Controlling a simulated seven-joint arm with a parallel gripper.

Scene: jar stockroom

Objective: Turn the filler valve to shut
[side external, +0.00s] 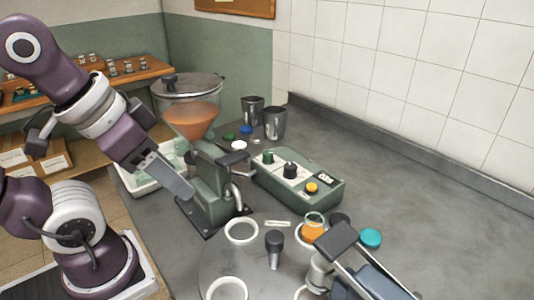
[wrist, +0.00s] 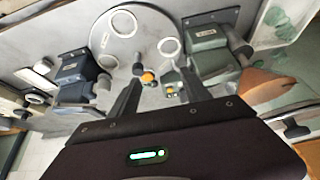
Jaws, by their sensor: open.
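The green filler (side external: 208,190) stands on the bench, with a lidded clear hopper (side external: 190,118) of orange filling above it. A pale metal curved part (side external: 236,192) shows on its right side; I cannot tell the valve's setting. My gripper (side external: 180,188) hangs at the left of the filler, its far side partly hidden. In the wrist view, my gripper (wrist: 160,78) is open with nothing held between the fingers. The filler (wrist: 207,58) shows there beyond the right finger, with the orange hopper (wrist: 262,84) at right.
A round turntable (side external: 212,262) with white rings is in front of the filler. An orange-filled jar (side external: 313,229) is near its right edge. A green control box (side external: 322,190) with knobs and metal cups (side external: 275,123) stand behind. Bench space at right (side external: 440,220) is clear.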

